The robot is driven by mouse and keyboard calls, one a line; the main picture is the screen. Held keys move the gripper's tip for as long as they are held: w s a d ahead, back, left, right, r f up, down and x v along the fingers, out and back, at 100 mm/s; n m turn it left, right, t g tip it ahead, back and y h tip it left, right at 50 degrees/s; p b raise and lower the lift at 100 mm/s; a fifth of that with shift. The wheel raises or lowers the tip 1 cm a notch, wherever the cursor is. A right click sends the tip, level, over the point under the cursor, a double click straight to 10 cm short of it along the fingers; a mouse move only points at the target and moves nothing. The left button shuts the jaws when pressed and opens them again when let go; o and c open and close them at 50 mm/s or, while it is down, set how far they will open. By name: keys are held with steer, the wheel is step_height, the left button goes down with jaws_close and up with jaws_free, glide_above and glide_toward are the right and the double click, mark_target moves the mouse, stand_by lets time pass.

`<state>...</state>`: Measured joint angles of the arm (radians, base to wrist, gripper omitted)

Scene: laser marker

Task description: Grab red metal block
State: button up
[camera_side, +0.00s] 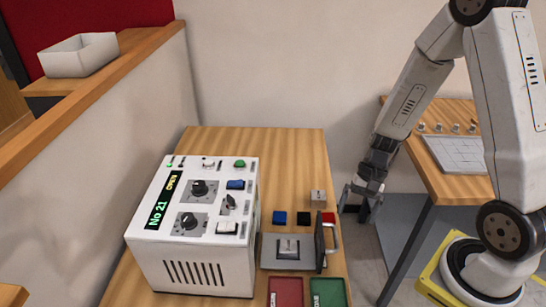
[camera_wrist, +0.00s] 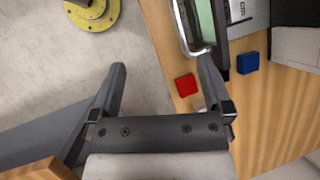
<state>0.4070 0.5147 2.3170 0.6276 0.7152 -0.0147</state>
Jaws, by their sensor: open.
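The red metal block (camera_side: 328,217) lies on the wooden table near its right edge, at the right end of a row with a black block (camera_side: 303,218) and a blue block (camera_side: 279,217). In the wrist view the red block (camera_wrist: 185,85) lies close to the inner side of the right finger, apart from it. My gripper (camera_side: 362,197) is open and empty, to the right of the red block and beyond the table edge in the side view. In the wrist view my gripper (camera_wrist: 161,68) has its fingers spread wide. The black block is not clearly visible there.
The white laser marker (camera_side: 195,235) stands left of the blocks. A light metal block (camera_side: 318,196) sits behind. Red (camera_side: 285,292) and green (camera_side: 328,292) trays lie in front.

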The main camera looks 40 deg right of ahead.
steer(key=w+d+f+m+t+y, duration=0.25)
steer(key=f+m+y, duration=0.25)
steer(key=m, duration=0.3)
steer(key=m+t, duration=0.8)
glide_toward(332, 217)
steer(key=w+a, duration=0.1)
steer(key=shift+w+a+f+h, duration=0.3)
steer(key=shift+w+a+f, duration=0.5)
steer(key=shift+w+a, duration=0.25)
steer(key=shift+a, duration=0.1)
steer(key=shift+x, duration=2.55)
steer(key=shift+s+a, duration=0.1)
steer(key=shift+r, duration=0.1)
jaws_close()
